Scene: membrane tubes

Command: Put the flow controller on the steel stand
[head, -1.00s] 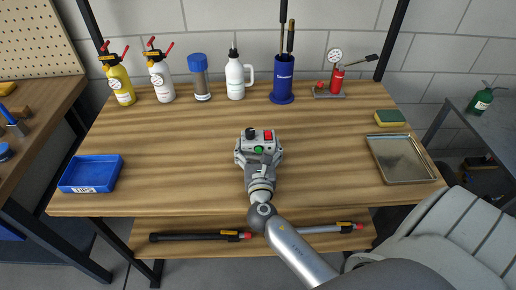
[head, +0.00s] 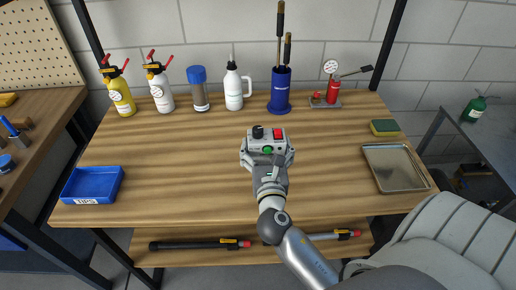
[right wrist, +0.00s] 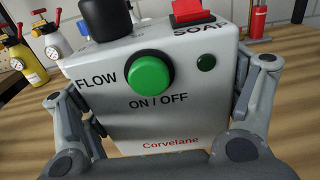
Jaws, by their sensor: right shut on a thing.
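The flow controller (head: 266,145) is a grey-white box with a black knob, a red switch and a green button. My right gripper (head: 267,159) is shut on it, one finger on each side, above the middle of the bench. In the right wrist view the controller (right wrist: 165,122) fills the middle, its face marked FLOW, SOAP and ON / OFF, and sits slightly tilted in the picture. A shallow steel tray (head: 397,185) lies at the right of the bench; I see no other steel piece that looks like a stand. My left gripper is out of view.
On the wooden bench (head: 180,155), a blue bin (head: 93,186) sits at the left. Several bottles, a blue holder (head: 280,92) and a red pump (head: 332,92) line the back. A sponge (head: 384,127) lies behind the tray.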

